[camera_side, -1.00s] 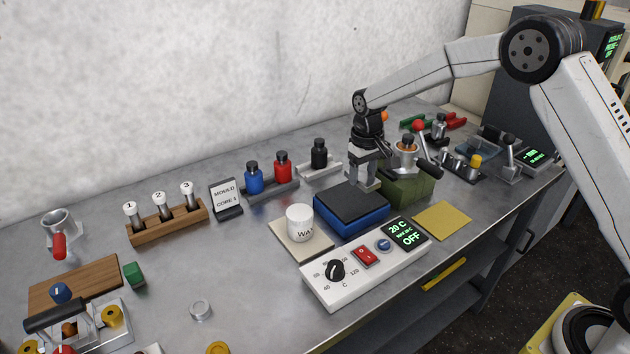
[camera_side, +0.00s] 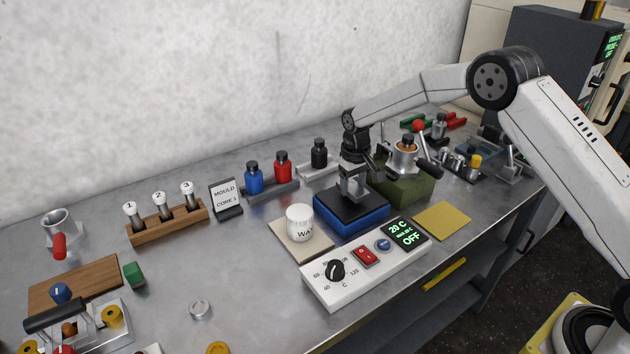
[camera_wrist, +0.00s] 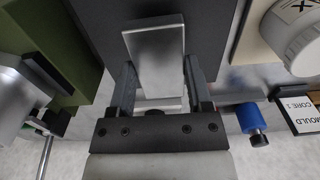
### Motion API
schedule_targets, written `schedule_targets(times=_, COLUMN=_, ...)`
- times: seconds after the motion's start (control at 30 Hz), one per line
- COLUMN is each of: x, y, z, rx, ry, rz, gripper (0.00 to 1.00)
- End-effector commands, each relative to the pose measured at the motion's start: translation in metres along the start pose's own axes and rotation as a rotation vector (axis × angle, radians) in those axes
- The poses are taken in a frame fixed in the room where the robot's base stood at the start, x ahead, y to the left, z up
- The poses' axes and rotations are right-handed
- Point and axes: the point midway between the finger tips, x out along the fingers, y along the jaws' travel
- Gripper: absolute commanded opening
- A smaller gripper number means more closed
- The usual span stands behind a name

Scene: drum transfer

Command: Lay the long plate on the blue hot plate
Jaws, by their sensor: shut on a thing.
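The blue hot plate (camera_side: 338,222) with its dark square top stands at the middle of the bench. My gripper (camera_side: 352,184) is over this top, pointing down. In the wrist view my gripper (camera_wrist: 160,78) is shut on the long plate (camera_wrist: 155,52), a flat silver piece between the two fingers. The plate lies over the dark top of the hot plate (camera_wrist: 212,30). I cannot tell whether it touches that top. In the side view the fingers partly hide the plate.
A green block (camera_side: 405,190) with a metal cup and lever stands close right of the hot plate. A white wax pot (camera_side: 299,222) is at its left, and the control box (camera_side: 350,280) is in front. Blue, red and black bottles stand behind.

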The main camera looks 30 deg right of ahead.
Motion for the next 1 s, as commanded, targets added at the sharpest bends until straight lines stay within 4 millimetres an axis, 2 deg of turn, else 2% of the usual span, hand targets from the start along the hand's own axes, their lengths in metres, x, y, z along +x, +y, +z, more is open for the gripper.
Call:
schedule_targets(times=0.17, x=0.012, y=0.000, z=-0.001, rx=0.000, ry=0.005, rz=0.000, gripper=0.00)
schedule_targets(times=0.6, x=0.016, y=0.000, z=-0.001, rx=0.000, ry=0.005, rz=0.000, gripper=0.00)
schedule_targets(times=0.63, x=0.018, y=0.000, z=0.000, rx=0.000, ry=0.003, rz=0.000, gripper=0.67)
schedule_targets(times=0.73, x=0.017, y=0.000, z=0.000, rx=0.000, ry=0.003, rz=0.000, gripper=0.99)
schedule_targets(times=1.0, x=0.017, y=0.000, z=0.000, rx=0.000, ry=0.003, rz=0.000, gripper=0.99)
